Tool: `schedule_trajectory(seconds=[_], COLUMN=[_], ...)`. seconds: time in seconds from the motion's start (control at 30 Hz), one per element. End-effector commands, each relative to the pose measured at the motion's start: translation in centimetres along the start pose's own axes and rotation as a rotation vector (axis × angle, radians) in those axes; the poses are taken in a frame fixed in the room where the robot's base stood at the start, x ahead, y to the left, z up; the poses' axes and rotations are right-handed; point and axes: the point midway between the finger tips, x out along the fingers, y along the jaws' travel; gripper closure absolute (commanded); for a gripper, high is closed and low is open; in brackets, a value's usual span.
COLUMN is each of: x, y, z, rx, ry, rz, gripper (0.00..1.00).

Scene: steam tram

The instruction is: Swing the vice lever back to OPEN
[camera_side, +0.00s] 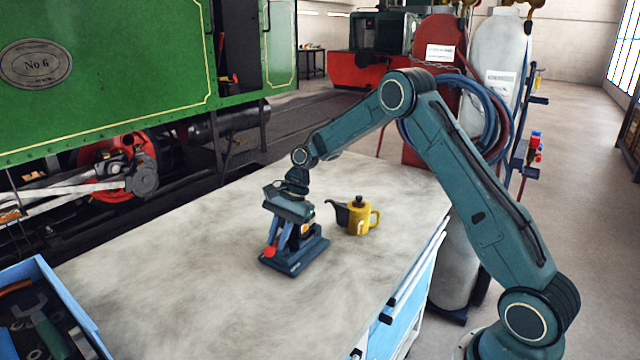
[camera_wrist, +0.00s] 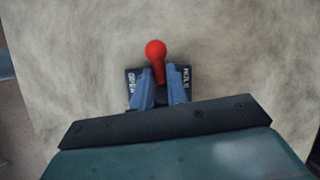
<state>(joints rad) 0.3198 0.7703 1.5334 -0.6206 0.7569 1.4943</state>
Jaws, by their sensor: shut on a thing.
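The vice (camera_side: 294,262) is a small dark blue block on the bench, and part of it shows in the wrist view below the lever. Its lever has a red ball knob (camera_side: 269,252); in the wrist view the red lever (camera_wrist: 156,52) points up the picture, leaning slightly left. White labels lie left (camera_wrist: 132,82) and right (camera_wrist: 187,76) of it, too small to read surely. My gripper (camera_side: 283,240) is down at the vice. In the wrist view its blue fingers (camera_wrist: 161,86) stand on both sides of the lever's shaft, shut on it. The lever's pivot is hidden.
A yellow oil can (camera_side: 357,218) with a dark spout stands close behind and right of the vice on the pale bench top (camera_side: 180,270). A blue tray (camera_side: 45,265) of tools sits at the front left. The bench left of the vice is clear.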

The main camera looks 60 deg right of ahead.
Motion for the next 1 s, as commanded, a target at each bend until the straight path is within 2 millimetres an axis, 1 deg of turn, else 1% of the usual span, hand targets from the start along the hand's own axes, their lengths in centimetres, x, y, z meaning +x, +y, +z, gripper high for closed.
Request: schedule_trajectory(seconds=[0.43, 0.47, 0.53, 0.57, 0.87, 1.0], x=[0.05, 0.05, 0.05, 0.04, -0.03, -0.46], y=[0.06, 0.06, 0.05, 0.05, 0.03, -0.01], z=[0.06, 0.06, 0.05, 0.05, 0.02, 0.0], rx=[-0.012, -0.012, -0.012, -0.012, -0.011, -0.011], ry=[-0.004, -0.004, -0.004, -0.004, -0.003, -0.002], rz=[0.007, 0.007, 0.007, 0.006, 0.005, 0.004], gripper=[1.0, 0.79, 0.65, 0.63, 0.63, 0.63])
